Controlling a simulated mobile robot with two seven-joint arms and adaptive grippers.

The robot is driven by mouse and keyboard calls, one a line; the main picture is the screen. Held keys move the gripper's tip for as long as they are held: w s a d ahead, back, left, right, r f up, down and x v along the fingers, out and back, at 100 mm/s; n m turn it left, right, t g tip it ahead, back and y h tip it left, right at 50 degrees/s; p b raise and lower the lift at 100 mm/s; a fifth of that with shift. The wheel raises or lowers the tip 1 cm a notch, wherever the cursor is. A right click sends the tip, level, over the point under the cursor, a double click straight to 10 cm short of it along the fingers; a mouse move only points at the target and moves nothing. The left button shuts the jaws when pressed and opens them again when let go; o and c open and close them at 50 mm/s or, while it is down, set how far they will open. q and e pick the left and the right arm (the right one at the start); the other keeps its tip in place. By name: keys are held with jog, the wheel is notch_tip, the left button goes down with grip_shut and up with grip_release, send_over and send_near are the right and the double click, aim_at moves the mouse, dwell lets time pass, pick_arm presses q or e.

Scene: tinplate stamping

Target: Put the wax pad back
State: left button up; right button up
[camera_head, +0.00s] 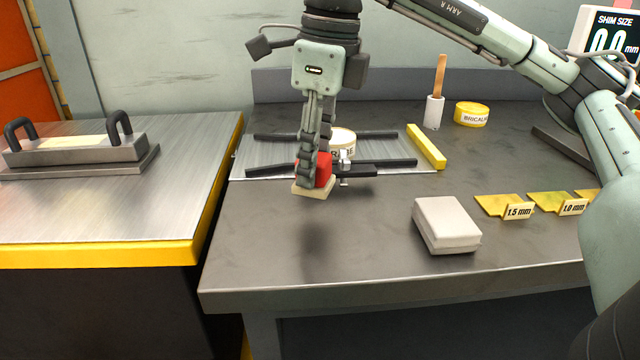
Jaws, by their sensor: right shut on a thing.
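My right gripper (316,172) points down over the dark workbench and is shut on a small block with a red top and a cream base, which I take to be the wax pad (314,190). The fingers hide part of the red top. The pad hangs above the bench, in front of the metal plate, with a shadow on the bench below it. A pale grey lidded box (446,224) sits on the bench to the right of the pad. My left gripper is not in view.
A brush in a cup (434,110), a yellow tin (471,114) and shim tags (519,211) stand right. The front bench is clear.

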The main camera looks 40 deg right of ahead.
aim_at(319, 188)
jog(key=shift+s+d+f, duration=0.2)
jog(key=shift+d, duration=0.1)
jog(key=shift+f, duration=0.3)
notch_tip(319, 188, down, 2)
jog(key=shift+f, duration=0.25)
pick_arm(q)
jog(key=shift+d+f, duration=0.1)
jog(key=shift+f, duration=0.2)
pick_arm(e)
jog(key=shift+f, duration=0.45)
jog(key=shift+f, duration=0.1)
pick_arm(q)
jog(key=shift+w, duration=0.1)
